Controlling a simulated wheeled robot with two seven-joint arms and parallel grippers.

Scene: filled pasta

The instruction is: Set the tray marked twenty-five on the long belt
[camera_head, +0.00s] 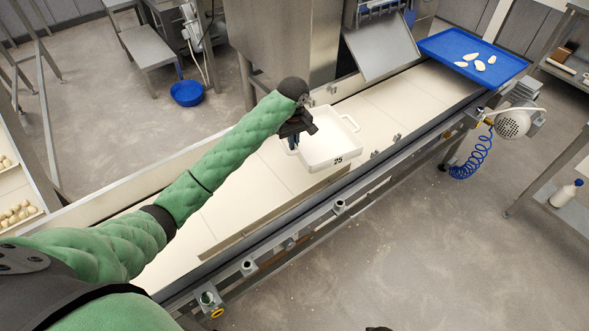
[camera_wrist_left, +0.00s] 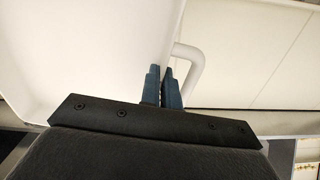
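The white tray (camera_head: 325,152) marked 25 is over the pale long belt (camera_head: 243,208) in the head view, near the belt's front edge. I cannot tell whether its underside touches the belt. The tray looks empty, with a looped handle at each end. My left gripper (camera_head: 294,141) is at the handle on the tray's left end. In the left wrist view, its blue fingers (camera_wrist_left: 162,88) are close together at the tray handle (camera_wrist_left: 192,68), and the bar passes behind them; they look shut on it. The tray's white wall (camera_wrist_left: 90,50) fills the left there. My right gripper is not in view.
A blue tray (camera_head: 440,42) with several pale pieces lies at the belt's far right end. A steel machine with a sloping chute (camera_head: 380,47) stands behind the belt. A metal rail (camera_head: 290,242) runs along the front. The belt between them is largely clear.

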